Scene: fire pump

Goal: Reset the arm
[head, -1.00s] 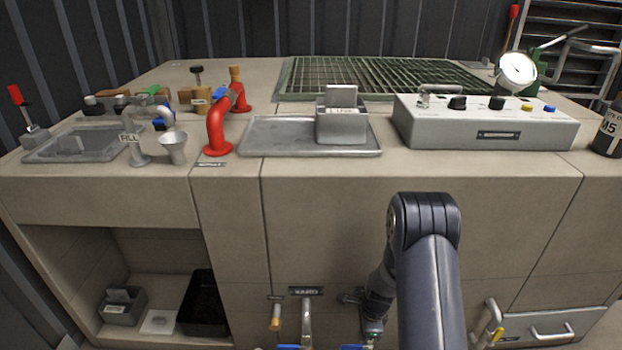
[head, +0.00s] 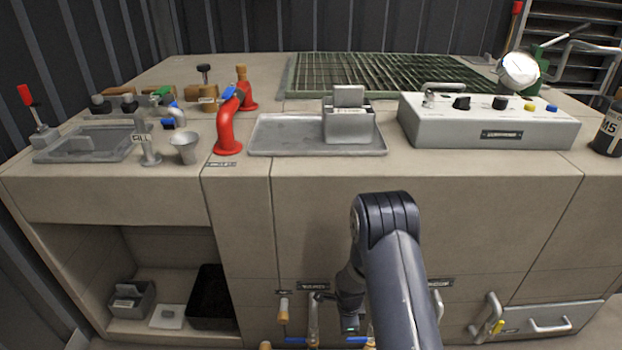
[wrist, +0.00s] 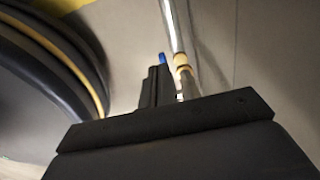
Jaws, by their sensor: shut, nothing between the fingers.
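My grey arm comes up from the bottom of the head view and bends at a dark joint in front of the bench. Its far part hangs down along the cabinet front, by the lower pipes. The fingers of my gripper (wrist: 157,82) show in the wrist view as a dark, narrow shape beyond a wide black bar. They are shut with nothing between them. A pale pipe with a yellow band (wrist: 182,66) runs close to the right of the fingers. I cannot tell whether they touch.
Brass and blue valve handles (head: 357,340) sit low by my arm. A drawer handle (head: 550,325) and a bent grey handle (head: 488,317) stick out at the right. A red pipe (head: 228,130), a metal tray (head: 262,136) and a control box (head: 460,130) stand on the bench top.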

